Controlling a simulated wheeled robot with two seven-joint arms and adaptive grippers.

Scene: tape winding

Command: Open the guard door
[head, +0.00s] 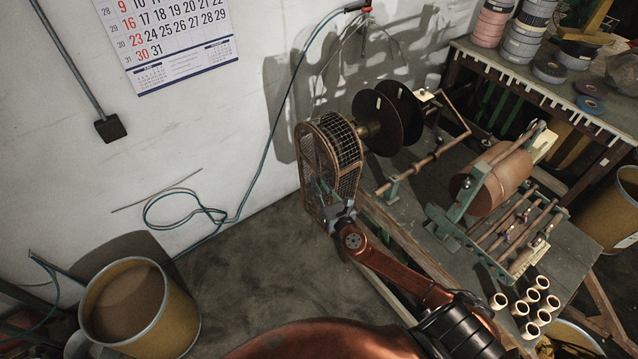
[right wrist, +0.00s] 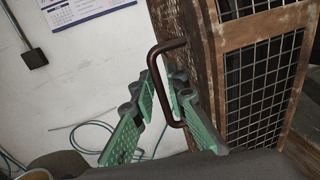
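The guard (head: 328,165) is a rusty brown cage with mesh sides, standing against the end of the bench by the wall. Its door appears shut. In the right wrist view, the dark bar handle (right wrist: 161,85) sticks out from the mesh-panelled guard (right wrist: 215,75). My right gripper (head: 340,208) is at the lower front of the cage in the head view. In the right wrist view, its green fingers (right wrist: 162,97) stand on either side of the handle bar, with a small gap visible, so it looks open around the handle. My left gripper is not in view.
A bench (head: 415,205) carries dark discs (head: 388,115), a brown roll (head: 495,180) and several cardboard tubes (head: 535,300). A drum (head: 140,310) stands at lower left. A cable (head: 262,165) hangs along the wall.

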